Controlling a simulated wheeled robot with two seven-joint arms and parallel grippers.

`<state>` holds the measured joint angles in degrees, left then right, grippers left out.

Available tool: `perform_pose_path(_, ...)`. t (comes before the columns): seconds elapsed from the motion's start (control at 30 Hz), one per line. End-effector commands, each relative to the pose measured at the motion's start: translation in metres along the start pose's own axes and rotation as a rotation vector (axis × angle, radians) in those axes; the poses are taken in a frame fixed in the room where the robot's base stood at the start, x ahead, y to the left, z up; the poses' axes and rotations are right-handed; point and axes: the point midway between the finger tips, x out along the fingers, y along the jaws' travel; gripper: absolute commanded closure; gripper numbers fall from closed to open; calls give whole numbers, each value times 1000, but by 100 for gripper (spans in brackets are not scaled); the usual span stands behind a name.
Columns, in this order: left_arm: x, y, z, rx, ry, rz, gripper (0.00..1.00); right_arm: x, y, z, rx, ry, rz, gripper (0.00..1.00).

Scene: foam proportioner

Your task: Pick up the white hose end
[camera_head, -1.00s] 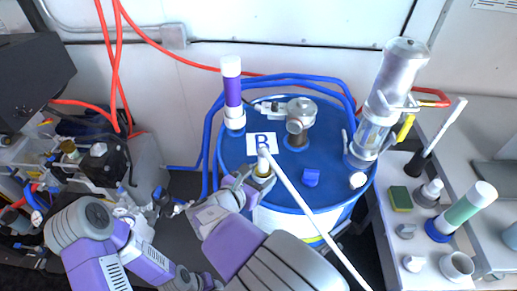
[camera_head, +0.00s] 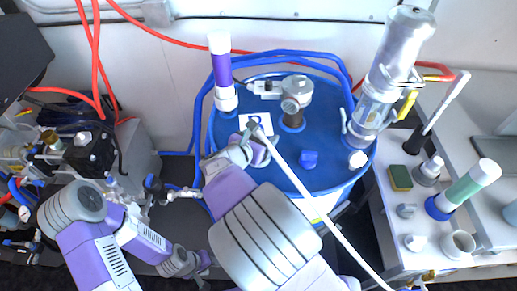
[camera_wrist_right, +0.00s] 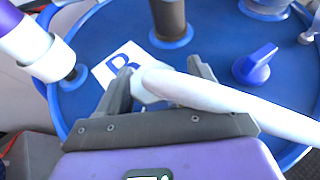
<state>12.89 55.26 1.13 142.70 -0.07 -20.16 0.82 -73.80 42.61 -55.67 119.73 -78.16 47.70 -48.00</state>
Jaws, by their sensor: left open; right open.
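A purple-and-white cylinder (camera_head: 222,72), a grey fitting (camera_head: 296,92) and a tall clear cylinder (camera_head: 376,100) stand on the drum. A small blue knob (camera_head: 309,159) sits right of the hose end. A bench (camera_head: 411,225) with bottles, cups and a sponge is at right.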

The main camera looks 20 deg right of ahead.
Motion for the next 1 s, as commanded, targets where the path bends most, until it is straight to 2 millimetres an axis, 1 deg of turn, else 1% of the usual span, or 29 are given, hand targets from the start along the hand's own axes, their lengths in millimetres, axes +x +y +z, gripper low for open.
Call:
perform_pose_path(0.1,0,0,0,0,0,0,57,0,0,0,0,0,0,33)
perform_pose_path(0.13,0,0,0,0,0,0,57,0,0,0,0,0,0,36)
perform_pose_path(0.53,0,0,0,0,0,0,57,-1,0,0,0,0,1,98)
perform_pose_path(0.73,-1,0,0,0,0,0,57,-1,0,1,1,-1,1,98)
perform_pose_path(0.8,-2,1,0,0,0,0,57,-2,0,4,2,0,1,98)
perform_pose_path(0.87,-5,2,0,0,0,0,57,-5,1,10,3,0,3,98)
perform_pose_path(1.0,-16,6,1,0,0,0,57,-15,1,35,5,0,4,98)
